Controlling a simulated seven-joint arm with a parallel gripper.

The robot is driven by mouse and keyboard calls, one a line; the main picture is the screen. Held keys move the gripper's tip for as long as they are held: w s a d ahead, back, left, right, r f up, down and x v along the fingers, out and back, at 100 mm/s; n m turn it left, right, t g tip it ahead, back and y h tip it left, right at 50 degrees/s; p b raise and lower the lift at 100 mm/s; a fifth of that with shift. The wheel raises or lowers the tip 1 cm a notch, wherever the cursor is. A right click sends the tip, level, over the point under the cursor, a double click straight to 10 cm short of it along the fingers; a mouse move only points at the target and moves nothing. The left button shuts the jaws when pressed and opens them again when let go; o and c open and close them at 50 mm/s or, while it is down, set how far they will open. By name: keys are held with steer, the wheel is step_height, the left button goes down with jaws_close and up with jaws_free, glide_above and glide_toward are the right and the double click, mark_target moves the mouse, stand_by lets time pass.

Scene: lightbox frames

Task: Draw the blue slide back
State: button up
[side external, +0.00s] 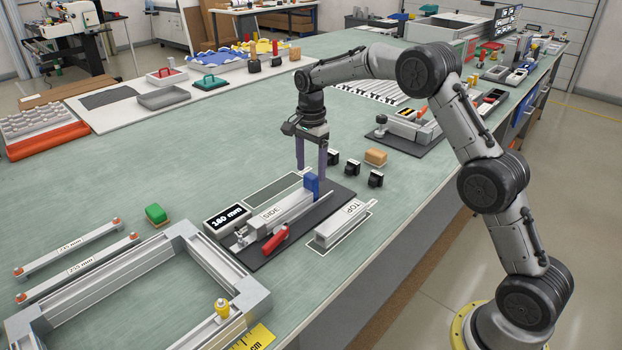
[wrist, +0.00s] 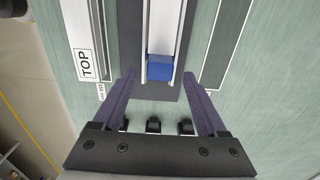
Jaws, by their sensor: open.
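The blue slide (side external: 312,183) sits at the far end of the light rail (side external: 290,209) on a dark base plate. In the wrist view the blue slide (wrist: 160,68) lies on the rail near the end of the plate. My gripper (side external: 312,176) is pointed down at the slide. Its purple fingers (wrist: 169,82) are open, one to each side of the slide, with gaps between. The slide's lower part is partly hidden in the side view.
A display reading 180 mm (side external: 228,218) and a red handle (side external: 275,238) are on the fixture. A TOP-marked bar (side external: 342,225) lies beside it. Small black blocks (side external: 376,179) and a tan block (side external: 375,157) stand behind. A metal frame (side external: 185,250) lies at front left.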

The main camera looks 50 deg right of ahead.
mark_target(312, 175)
steer(key=shift+f, duration=1.95)
steer(key=shift+c, duration=0.2)
jaws_close()
steer(key=shift+d, duration=0.1)
